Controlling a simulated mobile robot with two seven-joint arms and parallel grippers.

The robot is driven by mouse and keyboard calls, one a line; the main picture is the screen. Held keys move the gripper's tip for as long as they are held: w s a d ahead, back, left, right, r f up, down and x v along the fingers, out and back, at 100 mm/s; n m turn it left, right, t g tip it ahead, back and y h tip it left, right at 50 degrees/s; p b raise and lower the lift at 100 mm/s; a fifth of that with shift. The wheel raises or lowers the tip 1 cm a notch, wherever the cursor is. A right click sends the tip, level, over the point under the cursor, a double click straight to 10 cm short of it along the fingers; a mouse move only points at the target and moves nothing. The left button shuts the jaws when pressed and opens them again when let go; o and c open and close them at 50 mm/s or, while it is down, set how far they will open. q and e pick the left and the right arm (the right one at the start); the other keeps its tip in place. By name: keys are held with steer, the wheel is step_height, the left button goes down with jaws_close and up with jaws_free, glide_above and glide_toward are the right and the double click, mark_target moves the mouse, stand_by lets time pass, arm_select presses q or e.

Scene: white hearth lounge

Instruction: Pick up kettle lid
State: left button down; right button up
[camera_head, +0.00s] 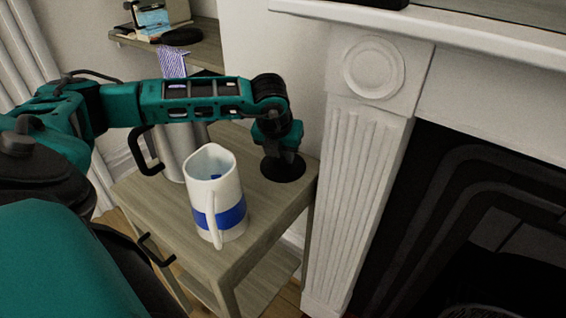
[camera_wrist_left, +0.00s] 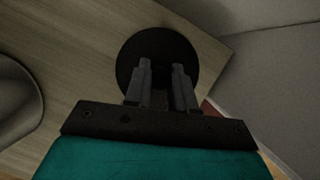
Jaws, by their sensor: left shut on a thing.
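The kettle lid is a flat black disc (camera_head: 283,168) at the back right corner of the small wooden table. My left gripper (camera_head: 280,156) points down over it, and the fingers are shut on its middle. In the left wrist view the dark lid (camera_wrist_left: 130,62) lies under the two grey fingers (camera_wrist_left: 162,72), close to the table corner. I cannot tell whether the lid rests on the table or is slightly raised. A metal kettle body (camera_head: 181,150) with a black handle stands behind my left arm, partly hidden. My right gripper does not show.
A white jug (camera_head: 230,183) with a blue band stands on the wooden table (camera_head: 262,215), left of the lid. A white fireplace pillar (camera_head: 365,170) rises close on the right. A shelf (camera_head: 208,47) with items is behind my arm.

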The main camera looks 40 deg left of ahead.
arm_select(q)
steer(key=shift+r, duration=0.1)
steer(key=shift+r, duration=0.5)
step_height(320, 180, up, 2)
steer(key=shift+r+p, duration=0.2)
steer(key=shift+p, duration=0.25)
steer(key=s+d, duration=1.1)
steer(key=d, duration=0.3)
